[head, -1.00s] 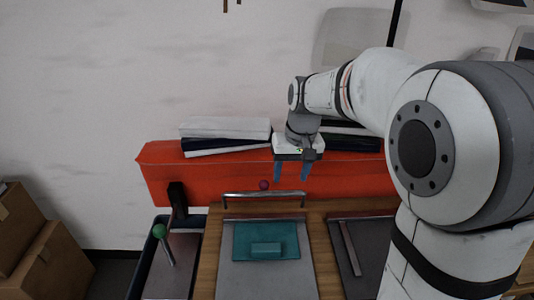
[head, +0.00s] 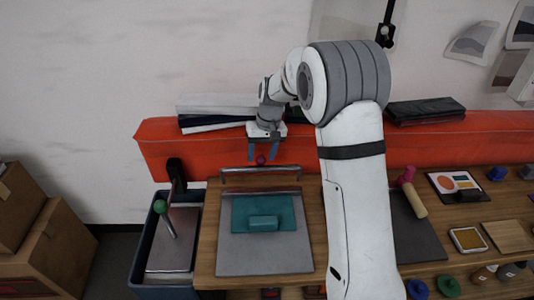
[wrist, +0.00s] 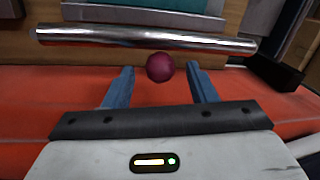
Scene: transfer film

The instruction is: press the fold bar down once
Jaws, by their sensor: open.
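The fold bar (head: 260,171) is a shiny metal rod across the back edge of the wooden table. It also shows in the wrist view (wrist: 145,39), running across the top. A dark purple-red ball (head: 261,160) sits at the bar's middle, on its wall side; I cannot tell whether it is fixed to the bar. My gripper (head: 263,154) is behind the bar, over the red bench, with blue fingers pointing down. In the wrist view my gripper (wrist: 160,75) is open and the ball (wrist: 160,67) appears between the fingertips. Contact is not clear.
A grey board (head: 265,262) with a teal sheet (head: 280,211) and block (head: 264,222) lies in front of the bar. A green-knobbed lever (head: 160,207) and a black upright handle (head: 176,174) stand left.

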